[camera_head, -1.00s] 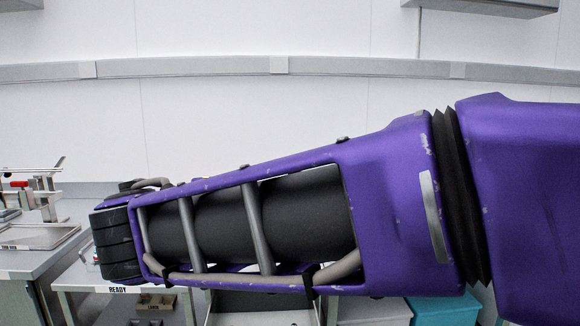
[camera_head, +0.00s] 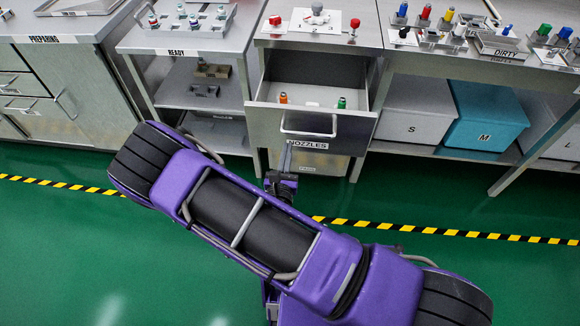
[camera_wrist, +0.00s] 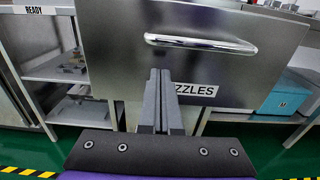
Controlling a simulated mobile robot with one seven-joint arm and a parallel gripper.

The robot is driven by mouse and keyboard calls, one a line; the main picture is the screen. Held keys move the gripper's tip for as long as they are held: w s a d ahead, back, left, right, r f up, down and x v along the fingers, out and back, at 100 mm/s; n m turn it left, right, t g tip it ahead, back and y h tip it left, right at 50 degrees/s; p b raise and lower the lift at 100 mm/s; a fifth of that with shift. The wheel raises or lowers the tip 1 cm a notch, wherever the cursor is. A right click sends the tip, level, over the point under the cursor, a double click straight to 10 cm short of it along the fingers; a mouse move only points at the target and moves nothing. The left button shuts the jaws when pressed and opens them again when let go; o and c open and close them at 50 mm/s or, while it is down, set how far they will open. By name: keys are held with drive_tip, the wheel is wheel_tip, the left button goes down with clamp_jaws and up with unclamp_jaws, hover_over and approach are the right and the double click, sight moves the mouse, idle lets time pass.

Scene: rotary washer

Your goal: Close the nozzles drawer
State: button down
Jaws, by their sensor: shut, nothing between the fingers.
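The nozzles drawer (camera_head: 262,126) is pulled out from the steel cabinet under the middle worktop. An orange nozzle (camera_head: 283,98) and a green nozzle (camera_head: 342,102) stand inside it. Its front carries a bar handle (camera_head: 309,131) and a NOZZLES label. My gripper (camera_head: 287,153) is shut and empty, just in front of the drawer front. In the wrist view, my shut fingers (camera_wrist: 159,80) point at the drawer front (camera_wrist: 115,55), below the handle (camera_wrist: 200,43), and cover part of the label. I cannot tell whether the fingertips touch the front.
A READY shelf table (camera_head: 140,45) stands left, with a PREPARING cabinet (camera_head: 70,85) beyond it. Right of the drawer are a grey S bin (camera_head: 415,110) and a blue M bin (camera_head: 487,118) under a bench. Green floor with a striped line (camera_head: 450,231) lies in front.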

sight(288, 139)
drive_tip(key=shift+w, duration=2.25)
drive_tip(key=shift+w, duration=0.1)
